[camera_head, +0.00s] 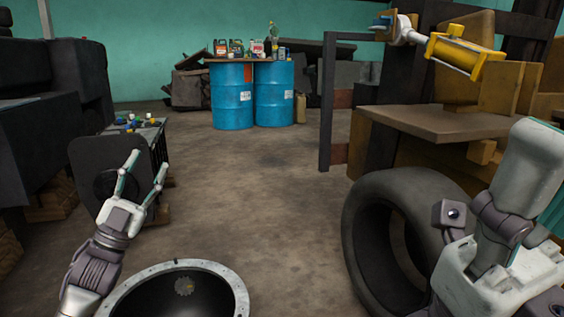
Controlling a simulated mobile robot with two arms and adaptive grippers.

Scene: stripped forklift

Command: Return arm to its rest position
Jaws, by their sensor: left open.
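My left gripper (143,179) is in the lower left of the head view, raised above the floor. Its two fingers are spread apart with nothing between them. A dark flat panel with a round hole (90,150) is behind it. My right arm (520,200) fills the lower right of the head view, bent, in front of a large black tyre. I cannot make out the fingers of the right gripper.
The tyre (363,230) stands at the lower right. A round metal rim (232,285) is at the bottom. Two blue drums (232,95) with bottles on top stand at the back. The middle floor is clear.

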